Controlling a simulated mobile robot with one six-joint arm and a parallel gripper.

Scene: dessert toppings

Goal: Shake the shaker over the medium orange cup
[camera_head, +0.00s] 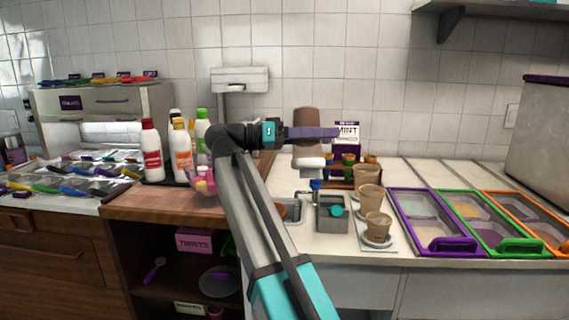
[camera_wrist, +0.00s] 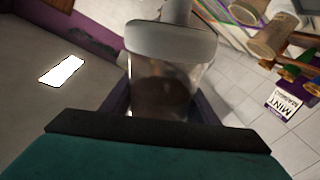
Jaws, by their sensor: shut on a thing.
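My gripper (camera_head: 312,133) is shut on the shaker (camera_head: 307,152) and holds it in the air, cap down. The shaker is clear with dark brown contents and a pale cap. In the wrist view the shaker (camera_wrist: 163,62) sits between the fingers (camera_wrist: 160,112). Tan-orange cups stand in a row on the counter: a rear cup (camera_head: 367,173), a middle cup (camera_head: 370,198) that looks like the medium one, and a front cup (camera_head: 378,228). The shaker is to the left of the cups and above them. A cup also shows in the wrist view (camera_wrist: 268,40).
A mint sign (camera_head: 347,133) and a rack of small coloured-lid items (camera_head: 345,170) stand behind the cups. A grey bin (camera_head: 332,214) is left of them. Purple (camera_head: 432,240), green and orange framed trays lie right. Bottles (camera_head: 151,150) stand left.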

